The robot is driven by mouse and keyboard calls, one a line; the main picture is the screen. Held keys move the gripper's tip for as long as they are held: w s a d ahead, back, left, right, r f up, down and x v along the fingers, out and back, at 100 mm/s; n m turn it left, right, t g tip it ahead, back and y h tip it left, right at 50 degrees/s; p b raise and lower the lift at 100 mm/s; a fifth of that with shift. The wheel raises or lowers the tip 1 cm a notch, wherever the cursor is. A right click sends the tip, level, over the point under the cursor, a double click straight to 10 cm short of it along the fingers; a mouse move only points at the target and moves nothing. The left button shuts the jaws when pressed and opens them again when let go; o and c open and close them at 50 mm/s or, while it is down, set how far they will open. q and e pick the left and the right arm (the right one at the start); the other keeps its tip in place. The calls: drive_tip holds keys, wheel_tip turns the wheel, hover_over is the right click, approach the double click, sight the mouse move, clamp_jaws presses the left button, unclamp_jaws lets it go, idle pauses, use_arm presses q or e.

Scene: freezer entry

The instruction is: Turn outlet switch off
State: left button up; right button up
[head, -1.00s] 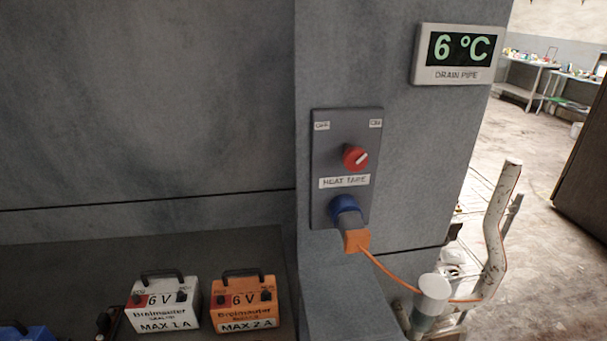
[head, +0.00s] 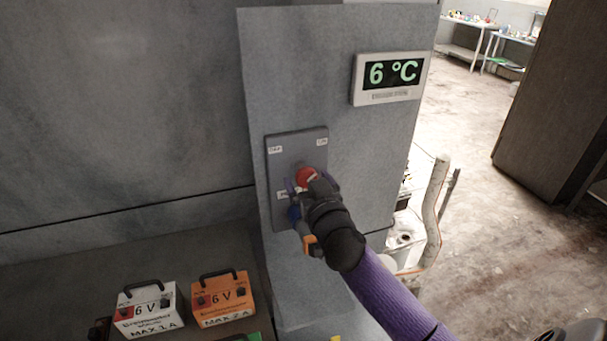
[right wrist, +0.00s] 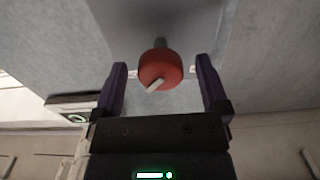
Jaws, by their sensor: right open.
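The fingers are open and hold nothing. My left gripper is not in view.
A temperature display (head: 390,78) reading 6 °C is on the pillar, up and right of the panel. A white battery box (head: 148,312) and an orange one (head: 223,300) stand on the surface at lower left. A pale bent pipe (head: 434,210) rises at right.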

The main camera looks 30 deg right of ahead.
drive_tip(key=shift+w+d, duration=0.15)
drive_tip(key=shift+w, duration=0.5)
drive_tip(key=shift+c, duration=0.3)
drive_tip(key=c, duration=1.2)
